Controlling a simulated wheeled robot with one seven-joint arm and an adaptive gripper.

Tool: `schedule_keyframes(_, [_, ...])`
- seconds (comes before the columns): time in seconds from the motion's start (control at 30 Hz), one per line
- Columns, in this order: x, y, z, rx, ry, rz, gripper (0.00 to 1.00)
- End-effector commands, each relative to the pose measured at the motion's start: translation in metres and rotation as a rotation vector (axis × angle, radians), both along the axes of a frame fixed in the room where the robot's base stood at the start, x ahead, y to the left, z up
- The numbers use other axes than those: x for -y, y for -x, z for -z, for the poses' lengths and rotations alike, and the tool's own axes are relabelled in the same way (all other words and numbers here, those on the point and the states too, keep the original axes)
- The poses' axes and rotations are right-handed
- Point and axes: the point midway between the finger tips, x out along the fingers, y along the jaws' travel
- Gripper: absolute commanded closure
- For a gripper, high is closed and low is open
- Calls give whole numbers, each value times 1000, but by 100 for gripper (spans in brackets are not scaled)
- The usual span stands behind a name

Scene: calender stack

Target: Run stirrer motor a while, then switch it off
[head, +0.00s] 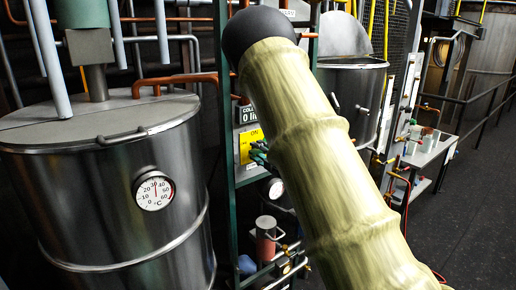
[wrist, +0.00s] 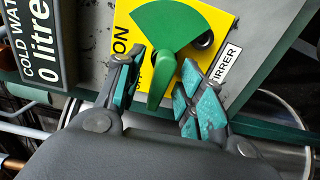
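The stirrer switch is a green knob (wrist: 162,78) with a fan-shaped green plate, on a yellow panel (wrist: 205,22). "ON" is printed left of the knob and a "STIRRER" label (wrist: 226,64) lies to its right. In the wrist view, my gripper (wrist: 163,66) is open, its teal-padded fingers on either side of the knob's handle. I cannot tell whether either finger touches it. In the head view the yellow panel (head: 246,153) shows left of my arm, which hides most of my gripper (head: 259,153). A green-grey cylinder (head: 86,45), possibly the stirrer motor, stands above the tank.
A large steel tank (head: 90,190) with a dial thermometer (head: 153,190) fills the left. A "COLD WATER 0 litre" display (wrist: 38,48) is beside the panel. Another steel vessel (head: 352,90) and a bench (head: 428,150) stand right of my arm. Dark floor (head: 475,220) is clear at the right.

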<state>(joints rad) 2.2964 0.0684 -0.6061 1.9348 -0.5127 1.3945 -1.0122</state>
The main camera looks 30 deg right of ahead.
Motion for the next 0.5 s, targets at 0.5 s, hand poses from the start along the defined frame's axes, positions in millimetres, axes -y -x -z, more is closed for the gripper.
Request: schedule_keyframes(0.5, [-1, -9, 1, -1, -1, 0, 75])
